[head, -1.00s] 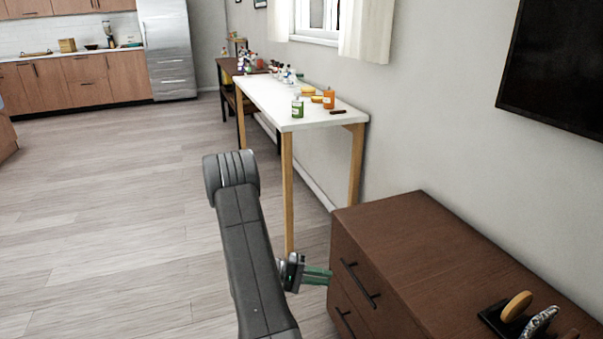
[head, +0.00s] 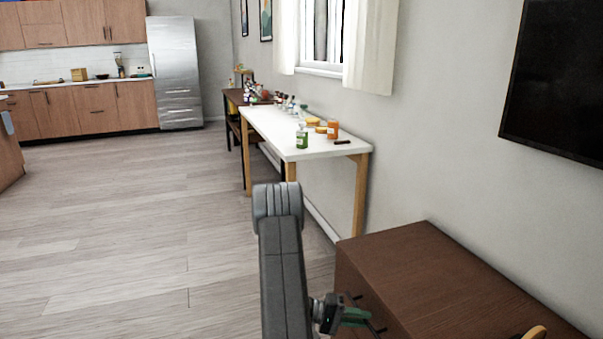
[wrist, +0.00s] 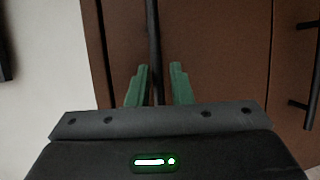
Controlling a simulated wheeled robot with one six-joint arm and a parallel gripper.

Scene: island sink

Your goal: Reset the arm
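My gripper (head: 362,317) is at the bottom of the head view, beside the front of the brown drawer cabinet (head: 430,265). In the wrist view, its two green fingers (wrist: 160,78) stand apart with a gap between them, so it is open. A dark bar handle (wrist: 152,35) on the brown front lines up with that gap. I cannot tell whether the fingers touch it. I see nothing held. My grey arm rises in front of the cabinet's left side.
A white table (head: 330,150) with a green bottle (head: 302,137), an orange bottle (head: 333,129) and other small items stands along the wall. A dark screen (head: 555,90) hangs at right. Wooden floor (head: 120,220) is clear on the left. A fridge (head: 175,75) stands far back.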

